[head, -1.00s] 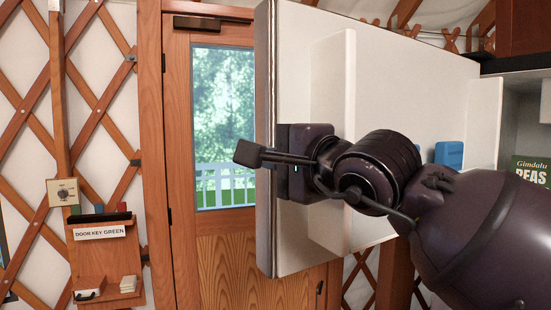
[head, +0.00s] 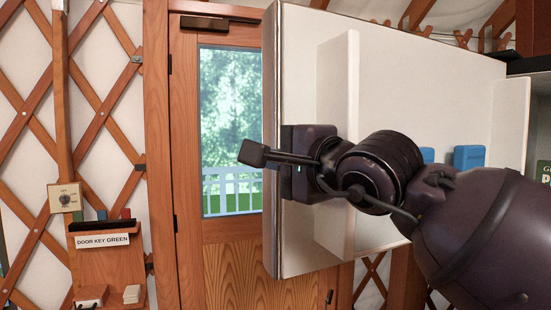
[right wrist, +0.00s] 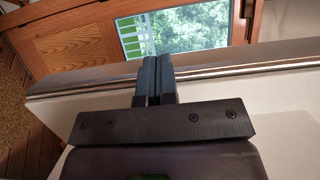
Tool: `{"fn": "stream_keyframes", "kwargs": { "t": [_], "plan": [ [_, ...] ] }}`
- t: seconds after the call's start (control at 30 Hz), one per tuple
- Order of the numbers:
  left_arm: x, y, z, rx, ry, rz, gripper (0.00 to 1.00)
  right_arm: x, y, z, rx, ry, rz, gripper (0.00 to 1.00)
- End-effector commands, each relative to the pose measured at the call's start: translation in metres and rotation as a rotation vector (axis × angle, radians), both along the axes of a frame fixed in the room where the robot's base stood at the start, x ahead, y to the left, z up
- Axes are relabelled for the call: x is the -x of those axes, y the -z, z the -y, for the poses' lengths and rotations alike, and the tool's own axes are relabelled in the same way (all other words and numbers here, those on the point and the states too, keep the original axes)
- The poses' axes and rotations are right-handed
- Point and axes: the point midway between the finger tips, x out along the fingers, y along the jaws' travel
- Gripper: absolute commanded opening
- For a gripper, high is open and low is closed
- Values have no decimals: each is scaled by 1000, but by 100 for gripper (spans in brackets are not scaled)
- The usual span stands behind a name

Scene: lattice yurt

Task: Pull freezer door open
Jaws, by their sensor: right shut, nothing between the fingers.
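The freezer door (head: 430,70) stands swung open, its white inner side towards me, with a raised white ledge and blue items (head: 468,157) on it. My right gripper (head: 285,165) is at the door's left, free edge, its fingers mostly hidden in the head view. In the right wrist view, my right gripper (right wrist: 154,78) is shut and empty. Its fingers lie over the white inner face and reach the door's edge strip (right wrist: 230,70). I cannot tell whether they touch it. My left gripper is not in view.
A wooden door with a window (head: 230,130) stands behind the freezer door. At left are lattice walls and a wooden rack (head: 110,265) labelled "DOOR KEY GREEN", with a dial box (head: 66,198) above.

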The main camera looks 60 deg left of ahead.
Motion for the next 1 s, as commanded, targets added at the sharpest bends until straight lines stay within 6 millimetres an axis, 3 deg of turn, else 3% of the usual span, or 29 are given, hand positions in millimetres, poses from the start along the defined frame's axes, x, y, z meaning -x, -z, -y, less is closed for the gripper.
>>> {"fn": "stream_keyframes", "kwargs": {
  "t": [0.57,1.0],
  "plan": [
    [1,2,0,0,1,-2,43,-2,0,8,-1,1,1,0],
    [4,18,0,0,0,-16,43,-13,2,80,-1,1,-1,0]
  ]
}}
